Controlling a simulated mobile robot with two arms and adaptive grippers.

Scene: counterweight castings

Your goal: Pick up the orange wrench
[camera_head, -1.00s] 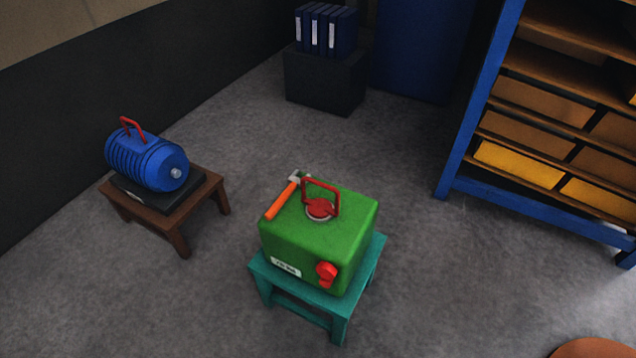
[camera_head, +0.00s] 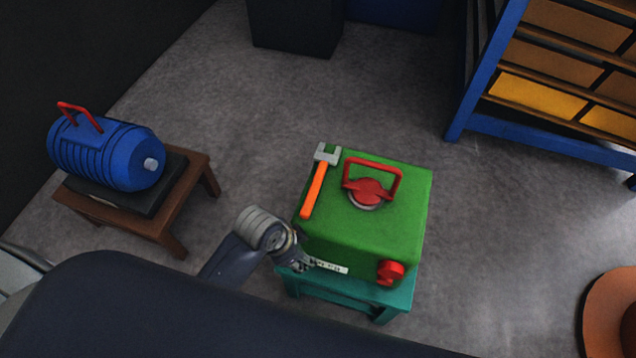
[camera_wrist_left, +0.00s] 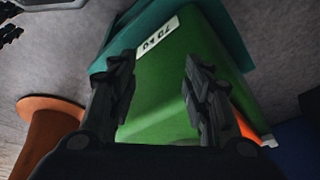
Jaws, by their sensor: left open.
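The orange wrench (camera_head: 314,188) lies on the left part of the top of a green casting (camera_head: 365,230), its grey jaw end toward the back. The casting has a red lifting handle on top, to the right of the wrench. My left gripper (camera_head: 306,264) is low beside the casting's front left corner, apart from the wrench. In the left wrist view my left gripper (camera_wrist_left: 160,85) is open, its two fingers in front of the green casting (camera_wrist_left: 155,100). A bit of the orange wrench (camera_wrist_left: 245,125) shows past the right finger. My right gripper is not recognisable in the head view.
The casting stands on a teal stool (camera_head: 350,290). A blue ribbed motor (camera_head: 105,150) sits on a brown stool (camera_head: 180,205) at the left. A blue-framed shelf (camera_head: 485,70) stands at the back right. An orange round object (camera_head: 605,315) is at the right edge.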

